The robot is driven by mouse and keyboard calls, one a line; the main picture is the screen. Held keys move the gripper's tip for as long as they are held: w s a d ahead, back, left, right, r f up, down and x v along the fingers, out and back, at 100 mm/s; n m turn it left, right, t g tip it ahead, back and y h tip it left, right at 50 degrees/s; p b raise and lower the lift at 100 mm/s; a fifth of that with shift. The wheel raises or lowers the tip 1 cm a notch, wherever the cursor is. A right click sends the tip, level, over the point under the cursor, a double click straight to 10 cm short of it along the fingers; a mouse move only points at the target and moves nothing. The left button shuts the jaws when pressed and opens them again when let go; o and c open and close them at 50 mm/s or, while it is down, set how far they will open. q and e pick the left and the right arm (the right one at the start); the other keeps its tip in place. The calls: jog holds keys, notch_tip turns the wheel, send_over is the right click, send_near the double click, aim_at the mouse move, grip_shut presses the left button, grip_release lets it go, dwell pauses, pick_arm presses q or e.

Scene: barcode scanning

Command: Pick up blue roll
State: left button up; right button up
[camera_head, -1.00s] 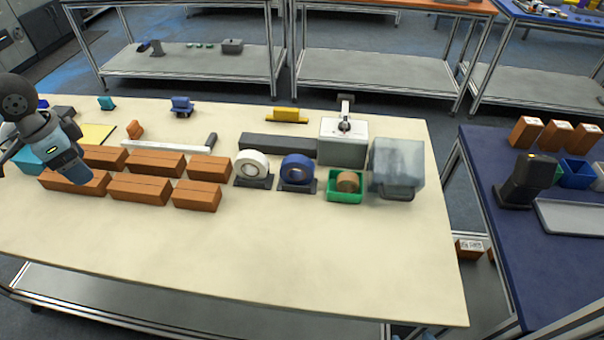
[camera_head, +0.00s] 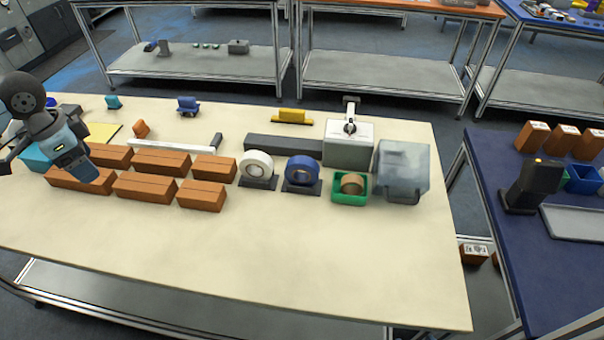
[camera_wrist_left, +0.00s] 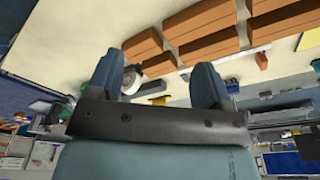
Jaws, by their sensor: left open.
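The blue roll (camera_head: 302,171) stands upright in a dark holder on the cream table, right of the white roll (camera_head: 256,165) and left of a green tray (camera_head: 350,201). My left gripper (camera_head: 88,178) is at the far left of the table, over the orange-brown boxes and well apart from the blue roll. In the left wrist view my left gripper (camera_wrist_left: 157,80) has its two fingers spread, with nothing held between them. A pale roll (camera_wrist_left: 131,82) shows partly behind one finger there. My right gripper is not in view.
Several orange-brown boxes (camera_head: 145,187) lie in two rows left of the rolls. A long dark block (camera_head: 283,147) lies behind the rolls, and a translucent bin (camera_head: 402,170) stands to the right. The table's front part (camera_head: 270,255) is clear.

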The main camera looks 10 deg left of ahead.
pick_arm(q)
jog(key=shift+c, duration=0.9)
jog(key=m+g+h+b, duration=0.1)
jog(key=m+h+b, duration=0.2)
jog(key=m+b, duration=0.55)
send_near(302, 159)
jog(key=shift+m, duration=0.55)
jog(key=p+x, duration=0.1)
jog(key=x, duration=1.1)
jog(key=c, duration=1)
jog(key=shift+c, duration=0.2)
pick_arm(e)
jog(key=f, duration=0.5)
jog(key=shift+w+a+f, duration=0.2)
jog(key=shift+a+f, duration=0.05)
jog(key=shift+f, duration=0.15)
